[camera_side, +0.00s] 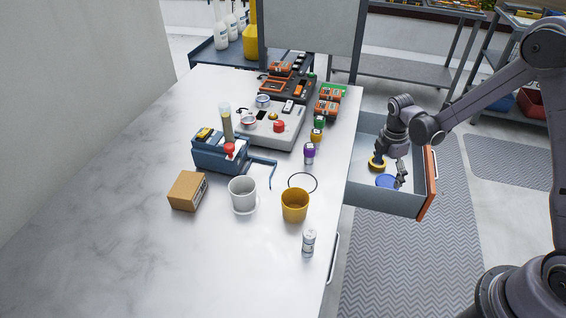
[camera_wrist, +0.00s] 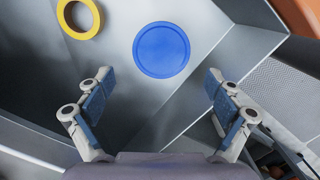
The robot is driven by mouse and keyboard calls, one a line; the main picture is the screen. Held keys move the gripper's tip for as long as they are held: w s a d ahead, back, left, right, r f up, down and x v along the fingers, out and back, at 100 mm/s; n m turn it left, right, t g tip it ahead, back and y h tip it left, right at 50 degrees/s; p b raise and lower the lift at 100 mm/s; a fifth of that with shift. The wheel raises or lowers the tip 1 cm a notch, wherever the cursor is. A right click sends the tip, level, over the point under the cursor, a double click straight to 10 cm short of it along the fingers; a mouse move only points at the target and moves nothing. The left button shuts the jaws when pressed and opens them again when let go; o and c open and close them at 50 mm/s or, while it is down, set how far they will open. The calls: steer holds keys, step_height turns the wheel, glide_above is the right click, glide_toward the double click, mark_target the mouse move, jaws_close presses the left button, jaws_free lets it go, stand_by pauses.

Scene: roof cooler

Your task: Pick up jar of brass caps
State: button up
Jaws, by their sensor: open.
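My gripper (camera_side: 391,164) is down inside the open drawer (camera_side: 366,197). In the wrist view its two fingers (camera_wrist: 160,82) are spread wide with nothing between them. A flat, round blue disc (camera_wrist: 162,50) lies on the drawer floor just beyond the fingertips, roughly centred between them. It also shows in the side view (camera_side: 387,181), below the gripper. It looks like a lid; I cannot tell whether a jar is under it. No brass caps can be made out.
A yellow ring (camera_wrist: 79,17) lies left of the disc, near the drawer wall. The drawer has an orange front (camera_side: 428,186).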

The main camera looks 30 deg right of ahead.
mark_target(388, 182)
steer(key=shift+s+d+f, duration=0.1)
steer(key=shift+d+f, duration=0.15)
steer(key=shift+f, duration=0.7)
steer(key=shift+s+d+f, duration=0.1)
steer(key=shift+d+f, duration=0.1)
steer(key=shift+f, duration=0.75)
steer(key=shift+s+d+f, duration=0.1)
steer(key=shift+d+f, duration=0.15)
steer(key=shift+f, duration=0.7)
steer(key=shift+c, duration=0.4)
steer(key=c, duration=1.2)
